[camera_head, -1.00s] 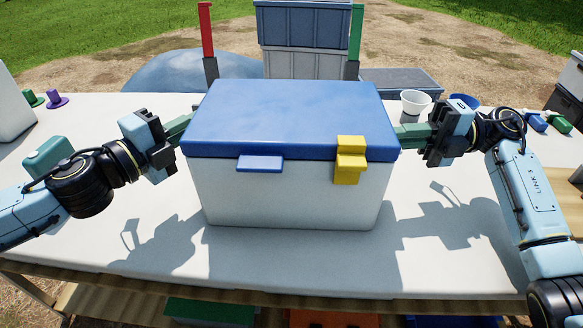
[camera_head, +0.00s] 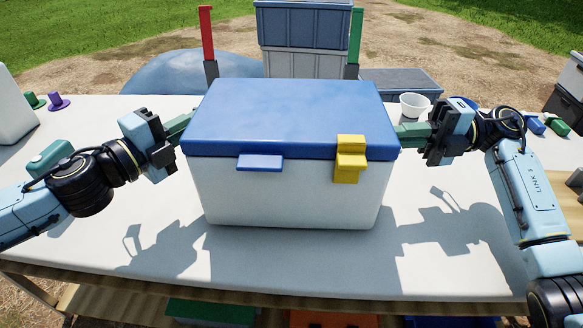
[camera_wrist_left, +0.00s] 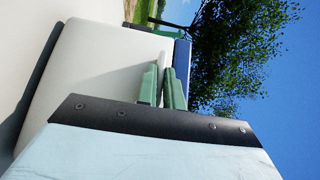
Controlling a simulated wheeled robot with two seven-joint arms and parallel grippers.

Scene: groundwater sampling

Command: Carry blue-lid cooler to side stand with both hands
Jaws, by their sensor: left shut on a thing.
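The white cooler (camera_head: 280,195) with the blue lid (camera_head: 285,115) is in the middle of the head view, upright and level. It has a blue tab and a yellow latch (camera_head: 349,160) on its front. My left gripper (camera_head: 180,128) is at its left side. In the left wrist view its green fingers (camera_wrist_left: 163,86) are shut on a pale handle-like part at the cooler's side. My right gripper (camera_head: 412,133) is at the cooler's right side, fingers against or near it; its grip is hidden. No side stand can be made out for certain.
The white table (camera_head: 300,262) has clear room in front. A white cup (camera_head: 414,105) stands behind my right gripper. Small green and purple items (camera_head: 58,102) lie at the left. Grey crates (camera_head: 303,45) are stacked behind the table, between red and green posts.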

